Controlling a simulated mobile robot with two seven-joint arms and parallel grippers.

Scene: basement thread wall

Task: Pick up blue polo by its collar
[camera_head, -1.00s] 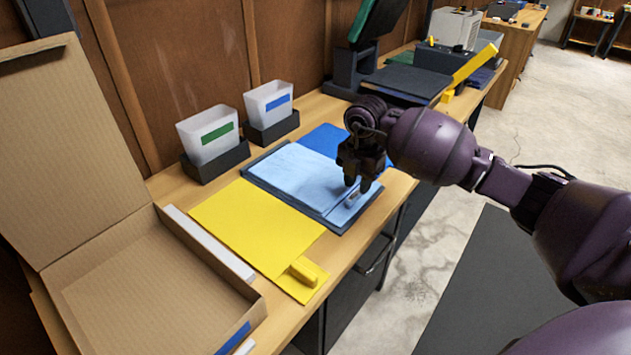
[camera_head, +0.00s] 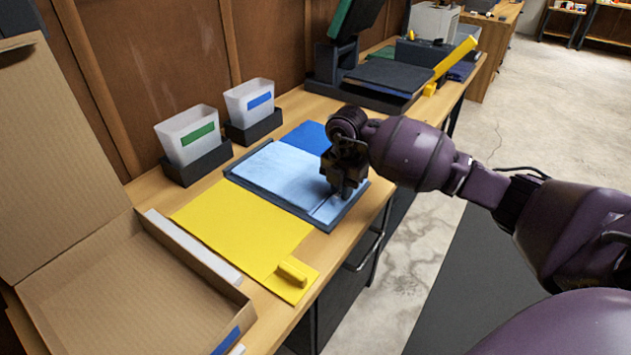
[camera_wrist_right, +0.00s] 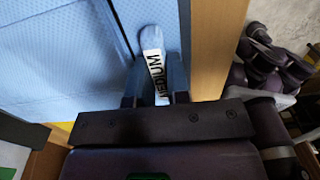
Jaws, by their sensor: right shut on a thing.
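The light blue polo (camera_head: 283,176) lies folded flat in a dark shallow tray (camera_head: 262,196) on the bench. My right gripper (camera_head: 342,192) is down at the polo's right end, near the bench's front edge. In the right wrist view the gripper (camera_wrist_right: 156,85) is shut on the polo's collar (camera_wrist_right: 151,38), a narrow light blue tab with a white label reading "MEDIUM". The label sits between the fingers. The rest of the polo (camera_wrist_right: 60,50) lies flat to the left in that view. My left gripper is not in view.
A yellow sheet (camera_head: 240,230) with a yellow block (camera_head: 293,270) lies next to the tray. An open cardboard box (camera_head: 130,290) stands at the left. Two white bins (camera_head: 190,136) stand behind, and a dark press (camera_head: 375,85) stands beyond. Floor at right is clear.

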